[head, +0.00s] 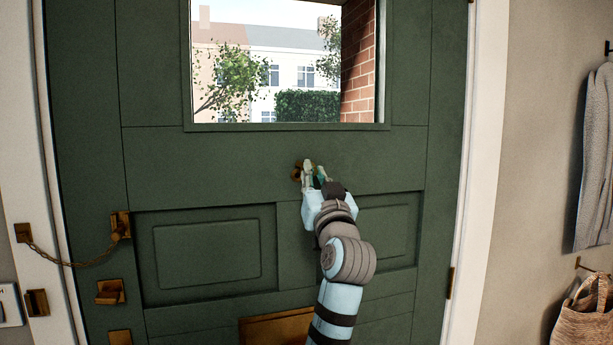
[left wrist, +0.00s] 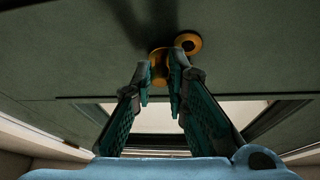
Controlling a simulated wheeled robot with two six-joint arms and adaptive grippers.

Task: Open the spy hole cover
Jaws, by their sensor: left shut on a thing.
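The green door fills the head view, and a small brass spy hole (head: 296,173) shows on it below the window. In the left wrist view the spy hole (left wrist: 188,42) is a round brass ring with a dark centre. The brass spy hole cover (left wrist: 158,60) is beside the ring, so the ring's centre shows. My left gripper (head: 311,172) is at the cover, and in the left wrist view its fingertips (left wrist: 164,78) are shut on it. The fingers hide part of the cover. My right gripper is in neither view.
The door (head: 225,160) has a window (head: 280,75) above the spy hole and a brass letter plate (head: 275,327) below. A door chain (head: 75,262) hangs at the left.

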